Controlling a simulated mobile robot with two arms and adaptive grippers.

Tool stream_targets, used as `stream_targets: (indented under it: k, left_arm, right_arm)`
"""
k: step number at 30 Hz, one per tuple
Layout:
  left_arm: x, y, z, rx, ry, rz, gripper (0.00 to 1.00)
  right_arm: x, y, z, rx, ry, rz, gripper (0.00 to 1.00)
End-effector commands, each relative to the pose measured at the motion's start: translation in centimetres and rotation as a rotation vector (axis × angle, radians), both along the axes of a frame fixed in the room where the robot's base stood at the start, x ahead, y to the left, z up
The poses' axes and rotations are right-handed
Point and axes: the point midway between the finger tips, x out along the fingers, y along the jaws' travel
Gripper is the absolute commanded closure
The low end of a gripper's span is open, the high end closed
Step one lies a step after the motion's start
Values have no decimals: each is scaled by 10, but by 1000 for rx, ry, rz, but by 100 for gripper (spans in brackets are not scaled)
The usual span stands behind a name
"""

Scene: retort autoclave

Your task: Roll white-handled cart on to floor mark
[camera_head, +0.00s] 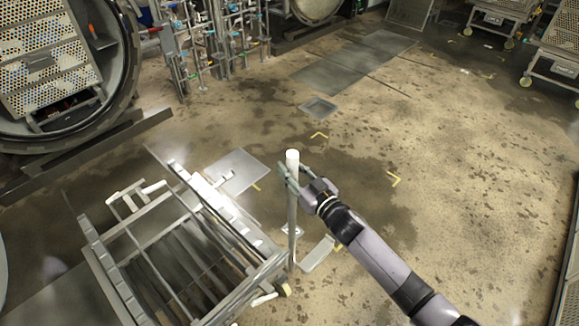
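The cart (185,235) is a grey metal frame with rails and slats at the lower left. A post (292,225) rises at its right end and carries the white handle (292,158). My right gripper (291,173) comes in from the lower right, with its fingers around the post just below the white top; it looks shut on the handle. Yellow corner marks on the floor, including one at the top (319,135) and one at the right (394,179), lie beyond and right of the cart. My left gripper is not in view.
An open round autoclave (118,75) holding a perforated basket stands at the upper left. Valved pipes (215,40) stand at the back. Floor plates (355,58) and a small drain cover (318,107) lie ahead. Other carts (555,55) stand at the upper right. Floor between is clear.

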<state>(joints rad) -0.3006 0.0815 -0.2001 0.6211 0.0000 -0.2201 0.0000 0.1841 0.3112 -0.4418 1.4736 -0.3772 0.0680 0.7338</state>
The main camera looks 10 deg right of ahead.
Motion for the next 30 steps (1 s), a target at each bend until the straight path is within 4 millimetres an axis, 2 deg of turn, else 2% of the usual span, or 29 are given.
stream_targets:
  k: [7,18,23,30]
  left_arm:
    - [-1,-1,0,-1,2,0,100]
    - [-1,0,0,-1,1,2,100]
    - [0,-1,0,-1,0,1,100]
    - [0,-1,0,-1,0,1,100]
  right_arm:
    - [1,1,1,1,-3,1,53]
    - [-3,-1,1,2,-1,1,53]
    - [-25,-11,0,0,0,1,53]
    - [-72,-32,0,1,0,2,53]
